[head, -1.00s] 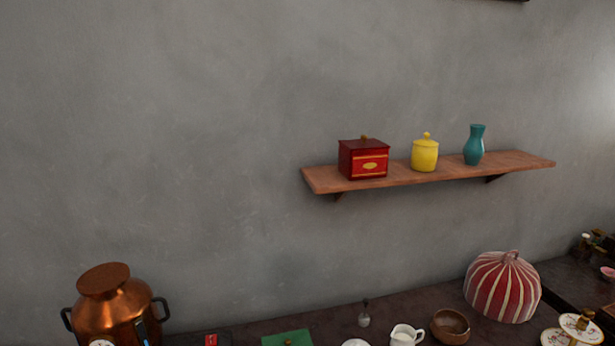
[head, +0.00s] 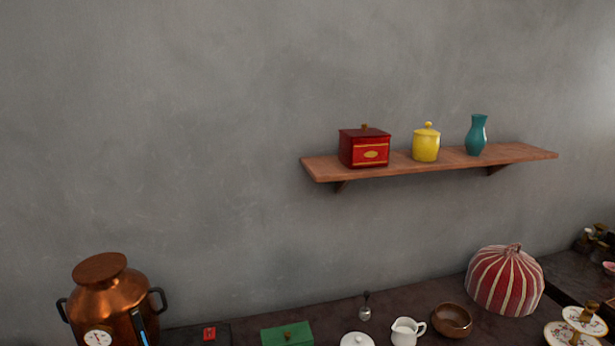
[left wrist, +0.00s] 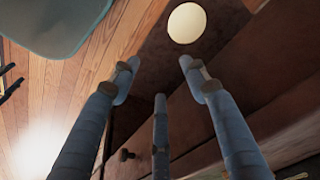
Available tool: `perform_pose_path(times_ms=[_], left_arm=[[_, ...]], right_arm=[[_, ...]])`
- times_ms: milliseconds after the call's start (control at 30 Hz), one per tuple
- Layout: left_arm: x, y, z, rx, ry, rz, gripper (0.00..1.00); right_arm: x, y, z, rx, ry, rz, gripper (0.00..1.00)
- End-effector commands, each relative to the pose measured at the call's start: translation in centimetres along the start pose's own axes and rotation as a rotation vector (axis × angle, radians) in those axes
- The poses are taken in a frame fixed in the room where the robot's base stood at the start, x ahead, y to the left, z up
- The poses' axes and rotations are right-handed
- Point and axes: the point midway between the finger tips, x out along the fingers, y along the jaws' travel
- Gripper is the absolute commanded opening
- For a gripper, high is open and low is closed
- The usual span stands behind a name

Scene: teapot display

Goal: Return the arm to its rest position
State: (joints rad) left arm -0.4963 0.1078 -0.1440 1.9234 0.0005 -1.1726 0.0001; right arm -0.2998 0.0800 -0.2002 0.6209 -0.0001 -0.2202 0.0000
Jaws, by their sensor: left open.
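My left gripper (left wrist: 160,70) is open and shows only in the left wrist view. Nothing is between its fingers. Beyond the fingertips are a dark brown wooden surface and a round cream-coloured thing (left wrist: 187,23), apart from the fingers as far as I can tell. Neither arm shows in the head view, and my right gripper is in no frame.
A wall shelf (head: 440,166) holds a red box (head: 364,148), a yellow jar (head: 426,145) and a teal vase (head: 476,137). Below are a copper urn (head: 112,295), a green box (head: 287,335), a white jug (head: 406,331), a wooden bowl (head: 452,320) and a striped cosy (head: 505,280).

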Motion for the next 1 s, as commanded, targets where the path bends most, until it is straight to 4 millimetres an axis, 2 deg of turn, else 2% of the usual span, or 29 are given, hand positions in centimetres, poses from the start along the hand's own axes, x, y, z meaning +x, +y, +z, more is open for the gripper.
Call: perform_pose_path(times_ms=[33,167,200,300,400,500,633,767,1000], left_arm=[[3.8,0.2,1.7,0.002,-0.022,0.002,0.46],[12.2,0.5,6.6,0.009,-0.056,0.006,0.46],[14.6,0.6,8.4,0.011,-0.066,0.007,0.46],[19.8,0.9,13.4,0.017,-0.093,0.01,0.46],[23.5,1.1,18.4,0.023,-0.116,0.012,0.46],[25.8,1.1,22.7,0.028,-0.133,0.014,0.46],[27.1,1.1,26.4,0.033,-0.148,0.015,0.46],[27.4,1.1,27.9,0.035,-0.152,0.015,0.46],[27.3,1.1,28.1,0.035,-0.152,0.015,0.46]], right_arm=[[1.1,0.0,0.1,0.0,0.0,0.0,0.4],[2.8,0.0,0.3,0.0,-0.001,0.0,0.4],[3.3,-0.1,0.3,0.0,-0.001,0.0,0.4],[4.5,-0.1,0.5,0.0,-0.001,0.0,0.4],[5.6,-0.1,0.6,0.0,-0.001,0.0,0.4],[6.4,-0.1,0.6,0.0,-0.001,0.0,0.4],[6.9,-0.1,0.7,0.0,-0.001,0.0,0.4],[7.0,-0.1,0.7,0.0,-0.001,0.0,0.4],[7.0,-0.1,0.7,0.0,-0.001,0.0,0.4]])
